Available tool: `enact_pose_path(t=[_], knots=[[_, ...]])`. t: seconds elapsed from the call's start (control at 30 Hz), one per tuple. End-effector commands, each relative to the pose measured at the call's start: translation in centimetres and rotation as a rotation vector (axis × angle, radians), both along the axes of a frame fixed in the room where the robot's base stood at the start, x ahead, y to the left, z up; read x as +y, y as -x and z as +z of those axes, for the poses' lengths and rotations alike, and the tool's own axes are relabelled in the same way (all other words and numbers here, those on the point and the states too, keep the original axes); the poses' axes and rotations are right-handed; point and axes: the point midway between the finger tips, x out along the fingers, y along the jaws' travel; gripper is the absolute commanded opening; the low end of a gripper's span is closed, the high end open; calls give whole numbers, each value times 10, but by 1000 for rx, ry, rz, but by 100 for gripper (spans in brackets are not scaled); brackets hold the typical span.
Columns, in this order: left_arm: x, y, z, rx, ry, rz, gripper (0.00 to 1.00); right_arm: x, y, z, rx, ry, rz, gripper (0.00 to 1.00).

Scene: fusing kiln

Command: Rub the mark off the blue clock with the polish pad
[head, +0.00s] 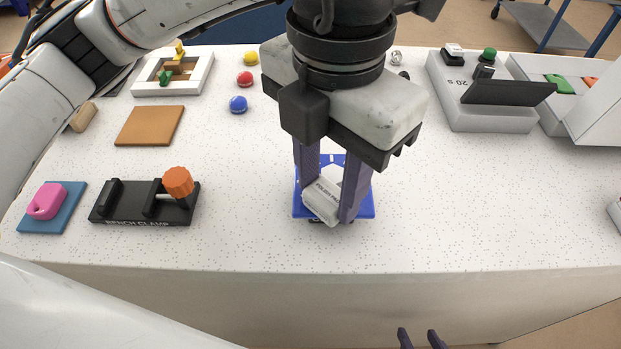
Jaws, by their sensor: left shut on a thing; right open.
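The blue clock (366,212) lies on the white speckled table, in the middle near the front edge. Its blue square border and part of a white face show. My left gripper (335,205) comes down from above, shut on the white polish pad (322,202), which has dark lettering. The pad is tilted and sits over the clock's face; I cannot tell whether it touches. The pad and fingers hide much of the face, and no mark can be made out. My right gripper (421,339) shows only its fingertips at the bottom edge, apart and empty, in front of the table.
A black bench clamp (128,216) with an orange knob and a blue pad (67,220) with a pink piece lie left. A brown board (149,126), coloured balls and a white frame (203,86) are behind. A grey device (490,117) stands back right. The table right of the clock is clear.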

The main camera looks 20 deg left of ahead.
Motion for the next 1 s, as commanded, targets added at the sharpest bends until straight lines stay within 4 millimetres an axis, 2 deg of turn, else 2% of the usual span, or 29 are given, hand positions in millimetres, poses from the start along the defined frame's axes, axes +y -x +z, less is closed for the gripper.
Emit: enact_pose_path(t=[0.17,0.6,0.83,1.0], knots=[[-6,-2,-1,-1,0,0,20,0,0,-1,-1,-1,1,42],[-37,-11,-3,-1,0,-1,20,1,0,-8,-2,-1,1,42],[-37,-11,-2,-1,0,0,20,1,2,-14,5,-2,2,42],[-24,-8,-4,-1,2,1,20,1,1,-21,3,-1,2,42]])
